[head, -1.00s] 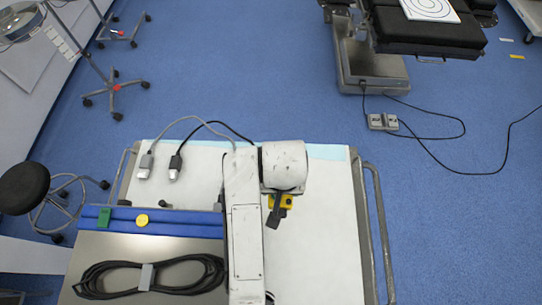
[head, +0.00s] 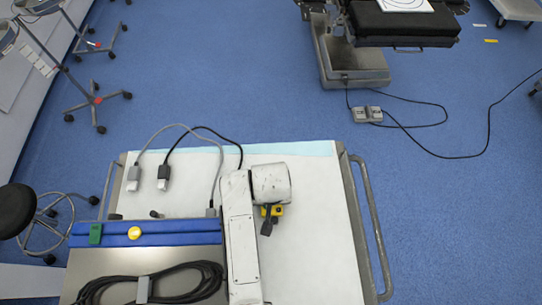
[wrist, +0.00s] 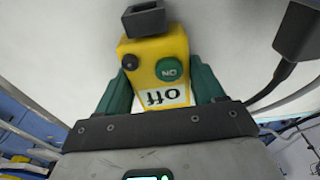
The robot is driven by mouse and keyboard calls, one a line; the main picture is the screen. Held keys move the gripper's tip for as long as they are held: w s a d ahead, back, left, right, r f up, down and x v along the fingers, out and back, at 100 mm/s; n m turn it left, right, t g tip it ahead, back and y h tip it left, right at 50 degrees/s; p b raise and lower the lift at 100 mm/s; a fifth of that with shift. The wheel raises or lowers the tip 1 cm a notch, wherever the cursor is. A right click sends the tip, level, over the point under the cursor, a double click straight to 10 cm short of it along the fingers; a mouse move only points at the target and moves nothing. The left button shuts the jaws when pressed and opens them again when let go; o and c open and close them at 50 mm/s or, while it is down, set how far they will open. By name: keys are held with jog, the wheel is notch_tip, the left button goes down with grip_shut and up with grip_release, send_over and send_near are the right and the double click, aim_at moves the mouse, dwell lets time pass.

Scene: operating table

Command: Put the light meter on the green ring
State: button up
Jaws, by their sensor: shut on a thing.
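The light meter, a yellow box (wrist: 158,58) with a green button, a small black knob, an "off" label and a dark square head, sits between the green fingers of my gripper (wrist: 158,80). My gripper is shut on it. In the head view the light meter (head: 277,210) shows as a small yellow patch below my white wrist, over the cart's white sheet; my arm hides part of it. A white board with concentric rings (head: 404,6) lies on the black operating table, cut off by the top edge. I cannot tell which ring is green.
The cart (head: 320,230) holds a blue bar (head: 180,233), a coiled black cable (head: 190,277) and two cabled plugs (head: 163,177). Open blue floor (head: 250,80) separates it from the operating table (head: 400,28). A foot pedal (head: 367,114) with a cable lies on the floor. A stool (head: 15,212) stands left.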

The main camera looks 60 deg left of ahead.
jog(key=o, duration=1.3)
jog(key=shift+f, duration=0.1)
jog(key=r, duration=0.4)
jog(key=d+r, duration=0.1)
jog(key=r, duration=0.7)
jog(key=shift+s+d+r, duration=0.1)
jog(key=shift+s+d, duration=0.05)
jog(key=shift+s, duration=0.2)
jog(key=w+d+f+m, duration=0.2)
jog(key=w+d, duration=0.1)
jog(key=d, duration=0.6)
jog(key=w+d+f+m, duration=0.1)
jog(key=w+d+m, duration=0.15)
jog(key=d, duration=0.75)
jog(key=w+d+f+m, duration=0.2)
jog(key=d, duration=0.7)
jog(key=s+d+m, duration=0.2)
jog(key=s+d, duration=0.1)
jog(key=d, duration=0.3)
jog(key=s+d+m+h, duration=0.1)
jog(key=s+d+m, duration=0.1)
jog(key=s+d, duration=0.2)
jog(key=s+d+m, duration=0.3)
jog(key=s+d, duration=0.1)
jog(key=d, duration=0.6)
jog(key=shift+s+d+r, duration=0.15)
jog(key=shift+r, duration=0.25)
